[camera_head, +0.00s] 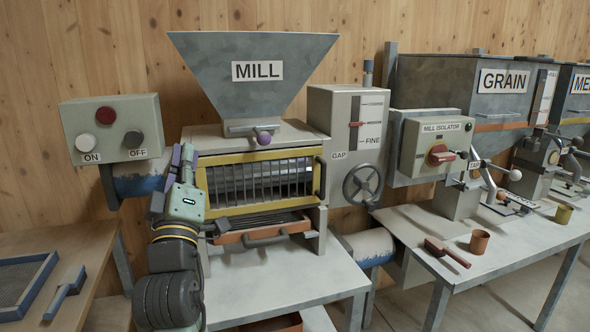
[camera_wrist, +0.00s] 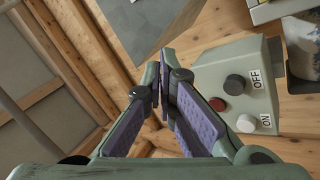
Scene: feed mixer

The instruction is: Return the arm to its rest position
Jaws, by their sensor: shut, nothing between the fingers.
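My gripper (camera_head: 181,154) is in front of the left side of the mill, its purple-padded fingers pointing up. It also shows in the wrist view (camera_wrist: 161,88), where the fingers come together with nothing between them. My arm is folded below it, with the dark ribbed wrist links low in the head view. The gripper overlaps the left edge of the mill's yellow-framed grille (camera_head: 262,182); I cannot tell the gap between them.
The ON/OFF switch box (camera_head: 111,130) is left of the gripper; it also shows in the wrist view (camera_wrist: 230,92). The mill hopper (camera_head: 254,98) rises behind. An orange tray (camera_head: 265,232) sits below the grille. A bench with a brush (camera_head: 66,291) stands at left.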

